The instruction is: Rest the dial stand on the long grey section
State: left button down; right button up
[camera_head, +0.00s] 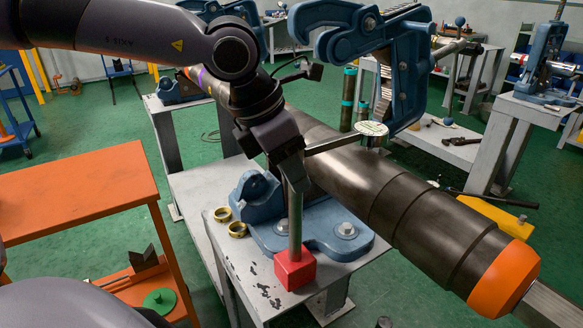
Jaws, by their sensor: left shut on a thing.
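The dial stand (294,269) has a red block base, an upright metal post and a side arm with a round white-faced dial (371,130). My left gripper (291,176) is shut on the upper part of the post. The stand hangs upright with its base in front of the blue vise; I cannot tell whether the base touches the bench. The long grey section (345,174) is part of a dark pipe slanting down to the right, ending in orange. The dial overlaps the pipe's far edge in the picture. My left arm hides part of the pipe. My right gripper is not in view.
The pipe lies in a blue pipe vise (345,232) on a grey bench (225,250); the vise's hooked upper frame (408,80) rises behind it. Two brass rings (237,229) lie on the bench.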

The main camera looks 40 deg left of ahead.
pick_arm(q)
jog(key=shift+r+b, duration=0.2)
jog(key=shift+b, duration=0.4)
dwell(1.2)
jog(key=shift+f+b, duration=0.4)
jog(key=shift+b, duration=0.05)
dwell(0.8)
jog(key=c, duration=0.8)
grip_release()
jog(key=shift+d, duration=0.1)
jog(key=shift+s+f, duration=0.1)
jog(key=shift+f, duration=0.1)
jog(key=shift+r, duration=0.1)
jog(key=shift+r+p, duration=2.25)
jog(key=shift+r, duration=1.25)
